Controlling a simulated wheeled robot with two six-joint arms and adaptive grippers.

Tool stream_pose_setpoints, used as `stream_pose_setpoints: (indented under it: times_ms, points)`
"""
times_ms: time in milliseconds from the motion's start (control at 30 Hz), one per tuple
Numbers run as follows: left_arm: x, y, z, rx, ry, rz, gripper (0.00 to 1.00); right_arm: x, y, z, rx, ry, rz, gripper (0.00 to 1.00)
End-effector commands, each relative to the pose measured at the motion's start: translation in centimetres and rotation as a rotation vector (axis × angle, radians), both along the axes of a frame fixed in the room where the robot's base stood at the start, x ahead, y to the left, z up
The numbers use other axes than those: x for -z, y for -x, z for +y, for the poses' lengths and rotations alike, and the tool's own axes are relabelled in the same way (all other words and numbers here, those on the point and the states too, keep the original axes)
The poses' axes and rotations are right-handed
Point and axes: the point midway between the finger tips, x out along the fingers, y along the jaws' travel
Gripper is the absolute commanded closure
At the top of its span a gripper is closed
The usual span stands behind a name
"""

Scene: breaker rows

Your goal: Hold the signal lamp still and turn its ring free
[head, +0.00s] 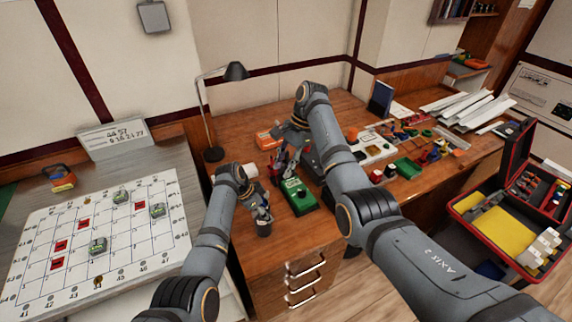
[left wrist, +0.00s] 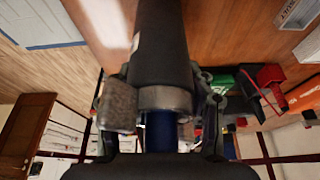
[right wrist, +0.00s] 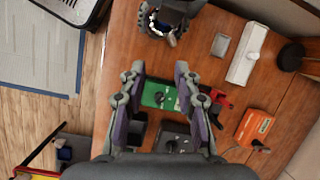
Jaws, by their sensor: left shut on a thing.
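The signal lamp shows in the left wrist view as a dark cylinder (left wrist: 162,55) with a grey metallic ring (left wrist: 165,98) and a blue part behind it. My left gripper (head: 260,208) is shut around it. In the head view the lamp (head: 264,229) appears as a small dark cylinder below the left gripper, near the desk's front edge. My right gripper (right wrist: 160,82) is open, with nothing between its fingers. In the head view the right gripper (head: 281,163) is behind and to the right of the left one, apart from the lamp.
A green box (right wrist: 160,96) with a dark knob lies on the wooden desk beneath the right gripper. An orange box (right wrist: 254,127) and red parts (right wrist: 218,99) are beside it. A desk lamp (head: 236,71) stands behind. Loose parts crowd the desk's right side.

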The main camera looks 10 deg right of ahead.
Motion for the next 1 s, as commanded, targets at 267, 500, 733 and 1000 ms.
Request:
stream_pose_setpoints:
  times_ms: [267, 500, 733, 1000]
  points:
    - [-0.1, -0.1, 0.0, -0.001, 0.000, -0.002, 1.00, -0.1, 0.1, -0.5, 0.238, 0.002, 0.095, 0.68]
    - [-0.1, -0.1, 0.0, -0.001, 0.000, -0.002, 1.00, -0.1, 0.1, -0.5, 0.262, 0.003, 0.105, 0.68]
    - [-0.1, -0.1, 0.0, -0.001, 0.000, -0.002, 1.00, 0.7, 0.0, -1.1, 0.316, -0.016, 0.098, 0.90]
    - [-0.1, -0.1, 0.0, -0.001, -0.001, -0.002, 1.00, 4.9, 1.1, -5.4, 0.773, -0.209, 0.052, 1.00]
